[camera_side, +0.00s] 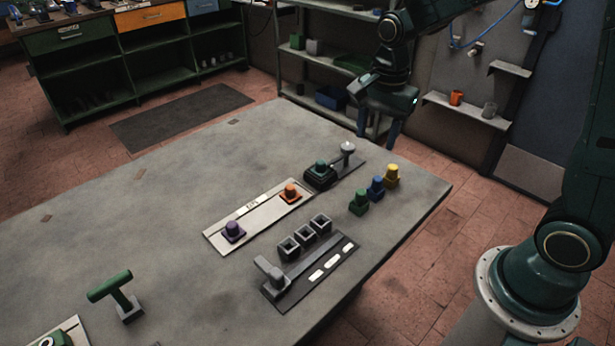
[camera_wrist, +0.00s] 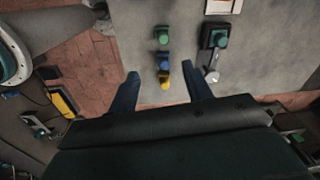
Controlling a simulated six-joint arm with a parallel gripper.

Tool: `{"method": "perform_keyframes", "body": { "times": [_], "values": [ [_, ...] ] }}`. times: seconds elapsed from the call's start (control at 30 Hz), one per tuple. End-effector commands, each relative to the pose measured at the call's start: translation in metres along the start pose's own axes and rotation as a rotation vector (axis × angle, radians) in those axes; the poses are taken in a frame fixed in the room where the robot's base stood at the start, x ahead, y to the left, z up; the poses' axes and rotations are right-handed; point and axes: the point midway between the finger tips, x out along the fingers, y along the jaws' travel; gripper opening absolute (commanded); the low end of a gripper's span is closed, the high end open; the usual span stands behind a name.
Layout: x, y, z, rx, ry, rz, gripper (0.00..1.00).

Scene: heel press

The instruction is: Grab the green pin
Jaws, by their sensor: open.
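The green pin (camera_side: 359,202) stands upright on the table, at the near end of a short row with a blue pin (camera_side: 376,188) and a yellow pin (camera_side: 391,176). In the wrist view the green pin (camera_wrist: 162,36) is farthest from my gripper, beyond the blue pin (camera_wrist: 163,62) and the yellow pin (camera_wrist: 164,79). My gripper (camera_side: 378,132) is open and empty, above the far edge of the table. In the wrist view its fingers (camera_wrist: 163,84) are spread apart, with the yellow pin showing between them.
A dark press (camera_side: 345,161) with a lever and a green-topped piece stands left of the pins. A pale tray (camera_side: 262,218) holds an orange and a purple piece. Dark square sockets (camera_side: 304,237) stand near a dark board (camera_side: 330,275). The left side of the table (camera_side: 140,235) is mostly clear.

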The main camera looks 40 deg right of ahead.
Motion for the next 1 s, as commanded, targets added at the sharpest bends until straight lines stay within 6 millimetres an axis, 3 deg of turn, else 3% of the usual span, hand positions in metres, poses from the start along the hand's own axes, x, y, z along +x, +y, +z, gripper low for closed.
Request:
{"method": "perform_keyframes", "body": {
  "times": [0.2,0.67,1.0],
  "values": [
    [0.026,-0.013,-0.006,0.149,-0.008,0.047,0.50],
    [0.039,-0.015,-0.007,0.180,-0.009,0.056,0.50],
    [0.085,-0.011,-0.006,0.179,-0.010,0.060,0.50]
  ]
}}
